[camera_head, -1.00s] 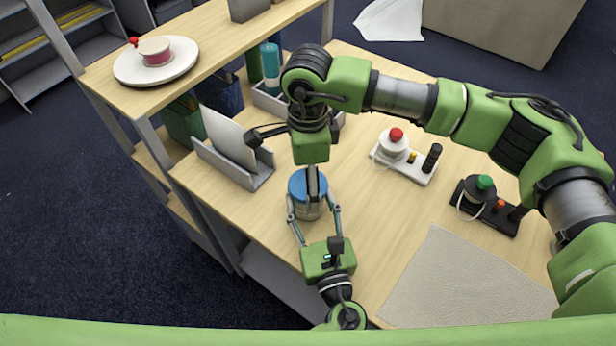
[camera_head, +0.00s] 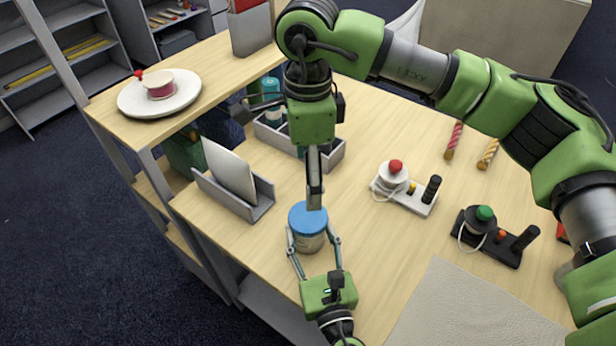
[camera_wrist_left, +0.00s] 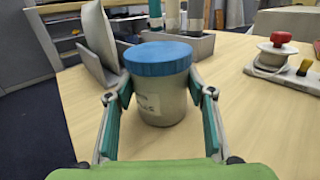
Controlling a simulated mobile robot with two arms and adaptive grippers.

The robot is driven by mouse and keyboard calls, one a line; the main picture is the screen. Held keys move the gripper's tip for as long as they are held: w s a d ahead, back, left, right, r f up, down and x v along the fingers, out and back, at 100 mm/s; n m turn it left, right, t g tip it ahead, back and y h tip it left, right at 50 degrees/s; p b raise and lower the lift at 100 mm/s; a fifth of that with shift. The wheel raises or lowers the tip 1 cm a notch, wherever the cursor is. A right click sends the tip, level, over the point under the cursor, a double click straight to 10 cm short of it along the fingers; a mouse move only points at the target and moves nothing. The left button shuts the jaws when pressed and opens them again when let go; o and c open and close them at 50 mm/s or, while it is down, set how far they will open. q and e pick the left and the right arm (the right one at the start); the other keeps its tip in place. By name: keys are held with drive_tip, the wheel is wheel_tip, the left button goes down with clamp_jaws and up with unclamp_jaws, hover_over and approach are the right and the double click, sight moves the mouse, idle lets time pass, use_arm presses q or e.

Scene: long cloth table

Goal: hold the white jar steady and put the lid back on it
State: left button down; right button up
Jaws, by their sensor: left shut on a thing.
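The white jar (camera_head: 308,238) stands upright on the table, looking greyish with a pale label in the left wrist view (camera_wrist_left: 160,105). The blue lid (camera_head: 307,216) sits on its top and looks level in the left wrist view (camera_wrist_left: 158,57). My left gripper (camera_head: 313,242) is shut around the jar's sides, one finger on each side. My right gripper (camera_head: 315,200) points down above the lid in the head view. It does not show in the left wrist view. Its fingers are seen edge-on, so I cannot tell whether they are open.
A grey holder with a white panel (camera_head: 231,172) stands left of the jar, and a grey compartment tray (camera_head: 330,156) behind it. A white device with a red knob (camera_head: 405,190) and a black one with a green knob (camera_head: 492,240) stand right. A raised shelf (camera_head: 110,110) borders the left.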

use_arm(q)
drive_tip(key=c, duration=0.9)
unclamp_jaws()
drive_tip(key=shift+s, duration=0.1)
drive_tip(key=v, duration=1.1)
drive_tip(key=shift+s+f, duration=0.1)
drive_tip(key=shift+s, duration=0.3)
